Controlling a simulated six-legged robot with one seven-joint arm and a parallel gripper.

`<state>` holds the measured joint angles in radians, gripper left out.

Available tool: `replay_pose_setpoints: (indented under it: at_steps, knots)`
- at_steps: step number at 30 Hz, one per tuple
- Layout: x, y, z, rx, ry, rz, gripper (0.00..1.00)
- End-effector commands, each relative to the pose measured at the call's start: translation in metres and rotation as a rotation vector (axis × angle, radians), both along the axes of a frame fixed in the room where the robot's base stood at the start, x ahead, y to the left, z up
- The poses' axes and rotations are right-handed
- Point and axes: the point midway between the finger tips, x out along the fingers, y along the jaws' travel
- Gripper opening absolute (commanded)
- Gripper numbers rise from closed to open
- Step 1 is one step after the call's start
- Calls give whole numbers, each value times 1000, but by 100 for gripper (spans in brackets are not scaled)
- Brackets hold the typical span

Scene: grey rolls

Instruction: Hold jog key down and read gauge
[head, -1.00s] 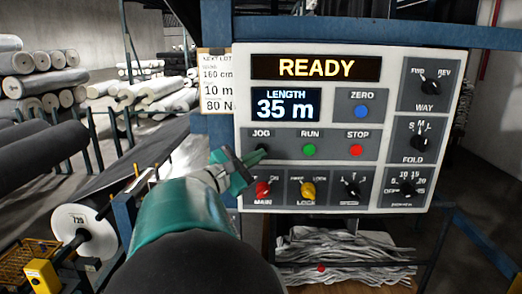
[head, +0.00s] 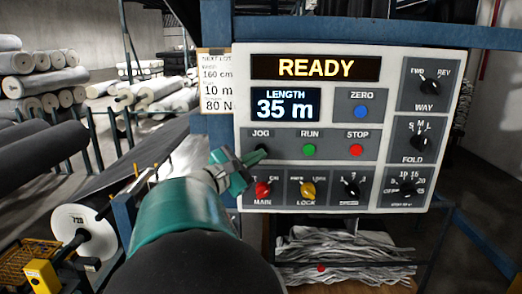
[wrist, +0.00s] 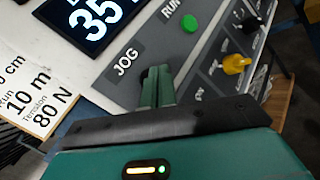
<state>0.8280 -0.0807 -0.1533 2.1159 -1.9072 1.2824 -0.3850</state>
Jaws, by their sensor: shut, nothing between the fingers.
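A white control panel (head: 443,130) fills the right half of the head view. Its top display (head: 316,67) reads READY, and the length gauge (head: 286,105) reads 35 m. The dark jog key (head: 262,148) sits under the label JOG, mostly hidden by my fingers. My gripper (head: 257,156) is shut and empty, its teal fingertips at the jog key. In the wrist view my gripper's closed fingers (wrist: 157,82) point at the panel just below the JOG label and cover the key. I cannot tell whether the key is pressed in.
Close by are the green RUN button (head: 309,150), red STOP button (head: 356,151), blue ZERO button (head: 361,112), red MAIN knob (head: 263,189) and yellow LOCK knob (head: 308,190). A lot card (head: 216,84) hangs at the panel's left. Fabric rolls (head: 45,82) lie further left.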

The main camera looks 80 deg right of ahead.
Motion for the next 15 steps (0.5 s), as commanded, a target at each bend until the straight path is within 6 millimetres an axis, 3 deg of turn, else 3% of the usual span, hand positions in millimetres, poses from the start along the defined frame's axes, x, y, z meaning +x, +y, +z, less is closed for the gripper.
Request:
replay_pose_setpoints:
  at_steps: [15]
  knots:
    - [2,-8,0,0,0,0,0]
